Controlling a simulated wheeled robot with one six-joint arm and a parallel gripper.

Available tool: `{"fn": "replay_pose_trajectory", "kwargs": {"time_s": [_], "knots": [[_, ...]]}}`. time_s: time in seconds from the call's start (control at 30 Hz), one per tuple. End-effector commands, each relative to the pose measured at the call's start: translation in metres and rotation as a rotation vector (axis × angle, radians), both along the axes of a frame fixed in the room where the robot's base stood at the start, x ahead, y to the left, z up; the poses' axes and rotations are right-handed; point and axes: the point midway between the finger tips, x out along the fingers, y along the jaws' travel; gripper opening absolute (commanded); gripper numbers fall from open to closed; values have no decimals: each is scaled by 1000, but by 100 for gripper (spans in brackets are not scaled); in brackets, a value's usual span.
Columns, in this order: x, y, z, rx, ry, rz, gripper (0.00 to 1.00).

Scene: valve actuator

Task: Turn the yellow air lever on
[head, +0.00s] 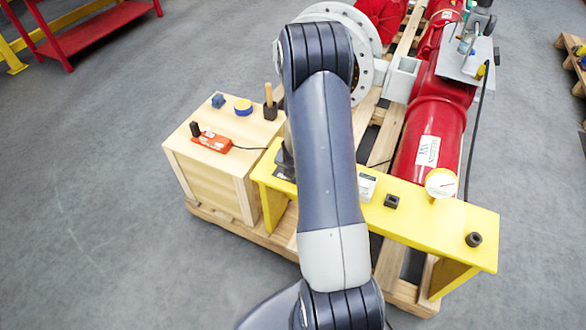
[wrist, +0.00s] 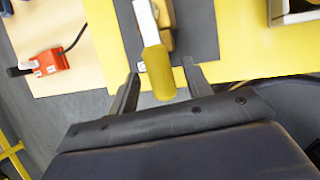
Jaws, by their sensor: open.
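The yellow air lever (wrist: 158,73) is in the upper middle of the wrist view. Its yellow grip points toward my gripper, and a pale shank runs up from it beside a brass-coloured body (wrist: 167,42) on a dark plate. My gripper (wrist: 160,68) is open, with one finger on each side of the yellow grip. A gap shows on both sides, so neither finger clearly touches it. In the head view my arm hides the lever and the gripper.
A yellow bench (head: 430,210) carries a gauge (head: 441,183) and small black parts. A wooden box (head: 205,180) at left holds a red device (head: 211,142) with a cable and small items. A red actuator cylinder (head: 432,135) lies behind. Grey floor is free at left.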

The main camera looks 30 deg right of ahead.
Motion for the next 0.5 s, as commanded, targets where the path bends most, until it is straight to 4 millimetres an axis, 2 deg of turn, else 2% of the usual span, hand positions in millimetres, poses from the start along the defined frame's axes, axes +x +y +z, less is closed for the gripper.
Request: {"fn": "replay_pose_trajectory", "kwargs": {"time_s": [0.17, 0.5], "knots": [[-3, 1, 8, 0, 0, 0, 47], [-28, 12, 69, 0, -2, -1, 47]]}}
